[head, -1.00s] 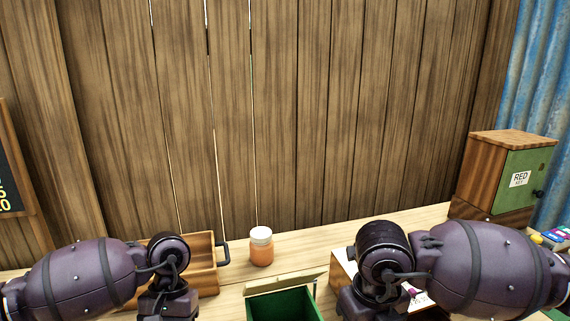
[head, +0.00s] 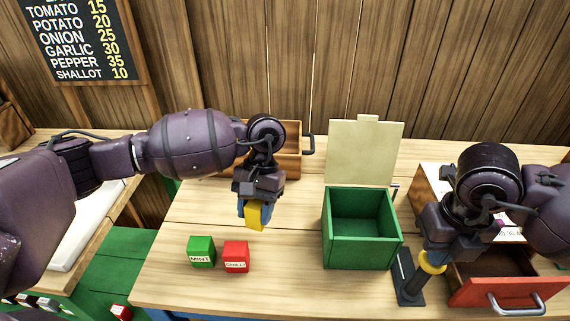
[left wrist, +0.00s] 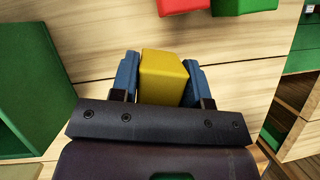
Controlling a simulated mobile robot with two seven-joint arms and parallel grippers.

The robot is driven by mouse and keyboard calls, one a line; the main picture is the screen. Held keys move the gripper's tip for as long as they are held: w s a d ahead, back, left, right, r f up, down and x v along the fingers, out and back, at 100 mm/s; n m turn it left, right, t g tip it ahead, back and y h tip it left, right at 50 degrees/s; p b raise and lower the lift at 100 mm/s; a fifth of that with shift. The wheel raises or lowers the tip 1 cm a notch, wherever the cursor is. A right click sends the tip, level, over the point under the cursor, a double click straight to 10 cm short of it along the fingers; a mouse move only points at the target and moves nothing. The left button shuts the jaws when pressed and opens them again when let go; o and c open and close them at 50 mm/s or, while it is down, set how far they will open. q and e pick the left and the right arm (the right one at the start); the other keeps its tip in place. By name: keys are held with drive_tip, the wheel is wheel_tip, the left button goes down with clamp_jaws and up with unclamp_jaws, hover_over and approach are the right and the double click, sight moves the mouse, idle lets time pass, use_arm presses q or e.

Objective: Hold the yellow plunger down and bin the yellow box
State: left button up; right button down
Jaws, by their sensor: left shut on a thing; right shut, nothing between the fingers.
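The yellow box (head: 255,214) is held between the blue fingers of my left gripper (head: 254,213), above the table left of the green bin. It also shows between the fingers in the left wrist view (left wrist: 164,75). The green bin (head: 358,252) stands open and its beige lid (head: 364,152) is upright at the back. The yellow plunger (head: 433,263) is a yellow ring on a black stand right of the bin. My right gripper (head: 432,252) is shut and empty, pointing down at its top. The contact itself is hidden.
A green MINT box (head: 201,251) and a red box (head: 236,257) sit on the table, left front. A wooden crate (head: 290,150) stands behind my left gripper. An open red-fronted drawer (head: 507,287) is at the right. The table between the red box and the bin is clear.

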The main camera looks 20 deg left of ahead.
use_arm(q)
drive_tip(key=d+r+n+h, duration=0.1)
drive_tip(key=d+r+n, duration=0.25)
drive_tip(key=d, duration=0.45)
drive_tip(key=d+r+n+t+h, duration=0.1)
drive_tip(key=d+r+n, duration=0.2)
drive_tip(key=d+r, duration=0.3)
drive_tip(key=d+r+n+h, duration=0.2)
drive_tip(key=d+r+n, duration=0.1)
drive_tip(key=d, duration=0.6)
drive_tip(key=w+a+f, duration=0.1)
drive_tip(key=w+f, duration=0.2)
drive_tip(key=f, duration=0.2)
drive_tip(key=shift+w+a, duration=0.15)
drive_tip(key=shift+w, duration=0.05)
drive_tip(key=shift+m, duration=0.25)
drive_tip(key=o, duration=1)
drive_tip(key=shift+o, duration=0.2)
